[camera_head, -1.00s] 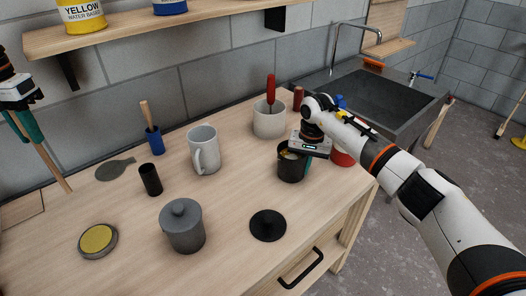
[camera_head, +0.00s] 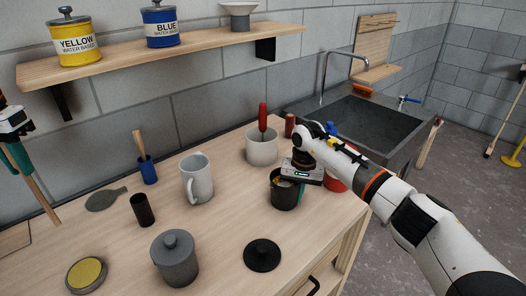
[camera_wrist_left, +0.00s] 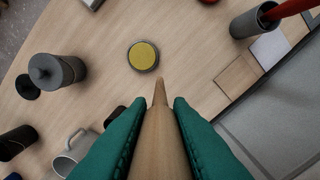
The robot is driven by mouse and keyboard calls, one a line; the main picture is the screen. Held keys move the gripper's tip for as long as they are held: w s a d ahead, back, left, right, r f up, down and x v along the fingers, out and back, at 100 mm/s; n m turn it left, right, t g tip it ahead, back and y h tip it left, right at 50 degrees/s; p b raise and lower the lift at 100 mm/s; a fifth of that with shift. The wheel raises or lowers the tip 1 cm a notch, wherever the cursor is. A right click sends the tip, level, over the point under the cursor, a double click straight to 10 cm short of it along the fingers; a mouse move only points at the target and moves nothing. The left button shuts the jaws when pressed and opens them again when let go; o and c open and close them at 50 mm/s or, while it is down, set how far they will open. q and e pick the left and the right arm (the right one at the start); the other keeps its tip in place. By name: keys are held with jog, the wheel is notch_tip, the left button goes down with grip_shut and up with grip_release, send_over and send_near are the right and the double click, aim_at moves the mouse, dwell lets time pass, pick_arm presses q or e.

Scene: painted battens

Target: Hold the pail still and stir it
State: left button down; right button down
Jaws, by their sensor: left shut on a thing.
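The dark pail (camera_head: 283,198) stands on the wooden bench right of the middle in the head view. My right gripper (camera_head: 298,184) is over its right rim, with a teal finger against or close beside the outer wall. Its other finger is hidden, so I cannot tell whether it grips the wall. Something yellowish shows inside the pail. My left gripper (camera_head: 17,158), at the far left, is shut on a wooden stick (camera_head: 40,197). In the left wrist view the stick (camera_wrist_left: 160,140) lies between the green fingers, its tapered end pointing away, well apart from the pail.
Between them stand a grey lidded pot (camera_head: 175,262), a black cup (camera_head: 143,211), a grey mug (camera_head: 196,181) and a blue holder (camera_head: 148,171). A yellow-topped tin (camera_head: 87,274) and a black disc (camera_head: 262,256) lie nearer. A white pot (camera_head: 262,149) stands behind the pail. A shelf (camera_head: 150,55) hangs above.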

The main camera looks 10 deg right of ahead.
jog(key=c, duration=1.6)
grip_release()
jog(key=r, duration=1.2)
jog(key=shift+s+d, duration=0.1)
jog(key=shift+d, duration=0.2)
